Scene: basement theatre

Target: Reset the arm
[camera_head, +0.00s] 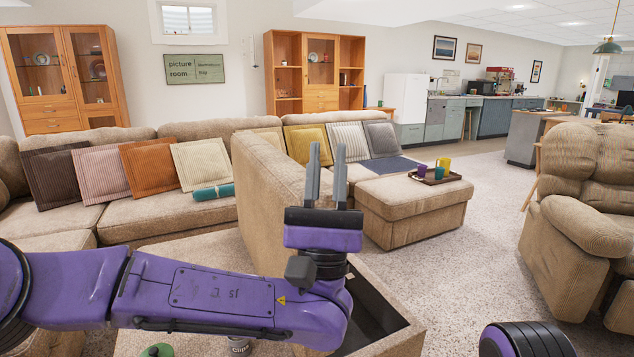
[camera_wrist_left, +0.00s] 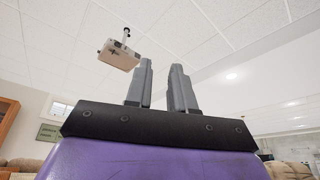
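My left gripper (camera_head: 326,177) points upward in the middle of the head view, its two grey fingers apart with nothing between them. In the left wrist view the same gripper (camera_wrist_left: 162,88) shows its fingers apart against the ceiling. My purple left arm (camera_head: 200,295) reaches across the lower left of the head view. My right gripper is not in view; only a purple and black part of my body shows at the bottom right.
A beige sectional sofa (camera_head: 265,195) stands ahead and to the left, with cushions. A tray (camera_head: 434,178) with cups rests on its ottoman part. An armchair (camera_head: 585,205) stands at the right. An open box-like compartment (camera_head: 405,338) lies below my left gripper. Carpet is clear between sofa and armchair.

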